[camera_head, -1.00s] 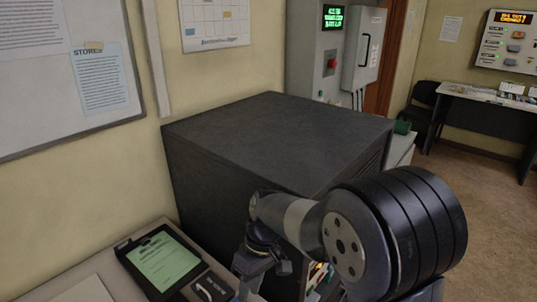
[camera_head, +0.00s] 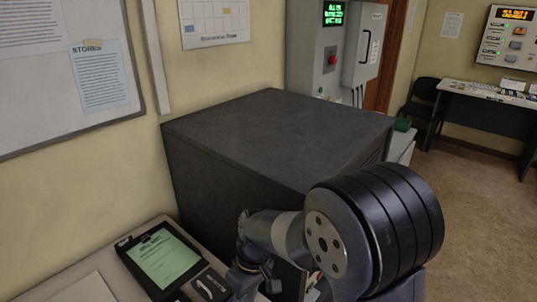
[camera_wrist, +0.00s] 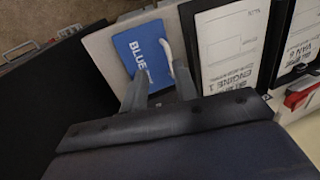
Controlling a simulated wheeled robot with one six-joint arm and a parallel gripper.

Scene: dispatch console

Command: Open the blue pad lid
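In the wrist view the blue pad lid (camera_wrist: 140,58) is a flat blue panel marked "BLUE" in white. A curved white handle (camera_wrist: 167,56) stands at its right edge. My gripper (camera_wrist: 160,76) has its two grey fingers apart, reaching over the near edge of the blue panel. The handle lies just beyond the fingertips, between them and closer to the right one. I cannot tell whether a finger touches it. In the head view a pale handle (camera_head: 211,286) shows beside my wrist, and the fingers are hidden.
In the head view, a clipboard with a green sheet (camera_head: 164,258) lies left. A large dark cabinet (camera_head: 270,140) stands behind my arm.

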